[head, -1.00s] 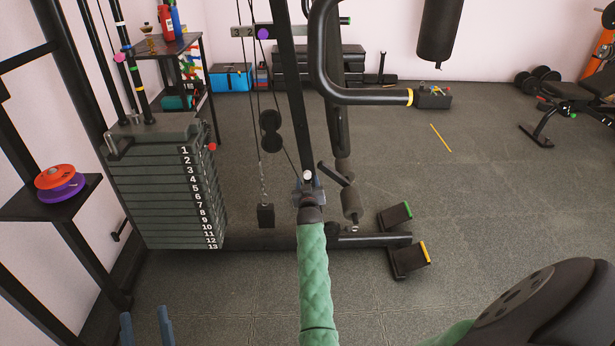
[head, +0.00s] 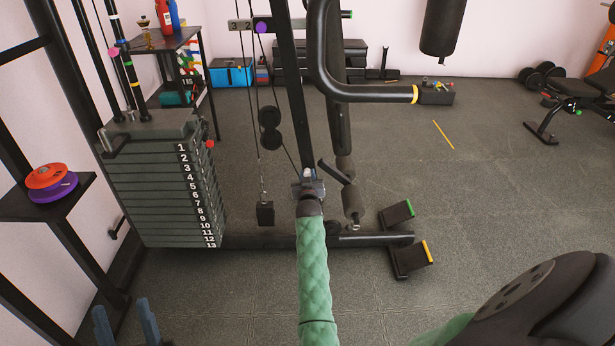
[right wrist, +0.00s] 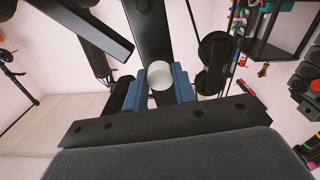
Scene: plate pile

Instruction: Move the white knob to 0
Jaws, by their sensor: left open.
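The white knob (right wrist: 160,75) is a short, pale cylinder at the black post in the right wrist view. It also shows small at the foot of the post in the head view (head: 308,173). My right gripper (right wrist: 160,88) has one blue finger on each side of the knob, with no clear gap, and appears shut on it. In the head view the right gripper (head: 308,188) is at the post, partly hidden by its own wrist. My left gripper (head: 127,322) is open and empty at the bottom left. No 0 mark is readable near the knob.
A weight stack (head: 165,190) with numbered plates stands left of the post. A side shelf (head: 45,195) holds red and purple discs. A black curved bar (head: 350,92) hangs above right of the knob. Two foot pads (head: 408,258) lie to the right. Open floor lies right.

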